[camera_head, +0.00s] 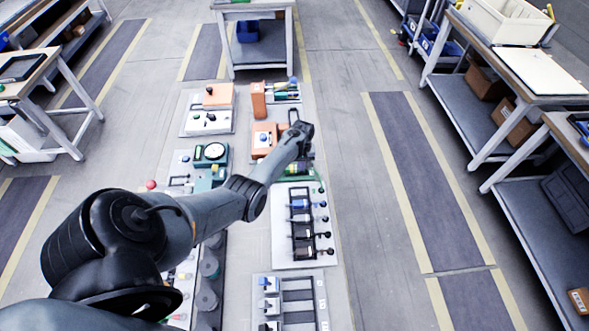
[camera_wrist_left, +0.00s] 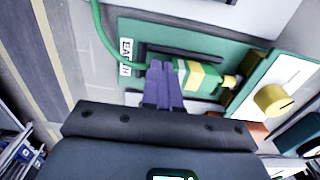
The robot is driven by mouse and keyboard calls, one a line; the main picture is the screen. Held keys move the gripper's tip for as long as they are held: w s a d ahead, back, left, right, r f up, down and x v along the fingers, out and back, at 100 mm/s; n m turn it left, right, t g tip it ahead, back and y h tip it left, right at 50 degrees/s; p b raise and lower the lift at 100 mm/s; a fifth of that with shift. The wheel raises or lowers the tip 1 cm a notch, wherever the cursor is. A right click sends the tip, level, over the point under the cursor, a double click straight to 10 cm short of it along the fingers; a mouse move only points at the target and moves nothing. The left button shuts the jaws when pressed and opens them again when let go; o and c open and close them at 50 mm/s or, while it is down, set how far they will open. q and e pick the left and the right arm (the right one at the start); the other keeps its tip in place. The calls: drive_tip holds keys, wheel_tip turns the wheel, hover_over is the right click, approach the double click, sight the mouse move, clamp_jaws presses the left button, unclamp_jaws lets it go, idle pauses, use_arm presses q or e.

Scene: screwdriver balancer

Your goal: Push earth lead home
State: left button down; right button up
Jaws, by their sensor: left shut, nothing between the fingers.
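The earth lead's green and yellow plug (camera_wrist_left: 198,76) lies sideways on a green board (camera_wrist_left: 220,47) in the left wrist view. A green cable (camera_wrist_left: 100,35) curves in from the top left, and a white label (camera_wrist_left: 126,57) stands at the board's left. A small yellow end (camera_wrist_left: 231,82) shows at the plug's right. My left gripper (camera_wrist_left: 161,68) is shut and empty, its tips close beside the plug's left end; I cannot tell whether they touch. In the head view my left gripper (camera_head: 302,133) hangs over the board area, partly hiding it.
A yellow knob (camera_wrist_left: 272,100) on a white panel stands right of the plug. In the head view, a white panel with several black-knobbed levers (camera_head: 304,225) lies nearer, and an orange box (camera_head: 265,139) is to the left. Open floor (camera_head: 352,190) lies to the right.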

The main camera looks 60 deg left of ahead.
use_arm(q)
drive_tip(key=shift+s, duration=0.1)
idle(0.4)
drive_tip(key=shift+w+d, duration=0.2)
drive_tip(key=shift+w, duration=0.4)
wheel_tip(320, 180, up, 7)
drive_tip(key=p, duration=0.6)
drive_tip(key=shift+p, duration=0.4)
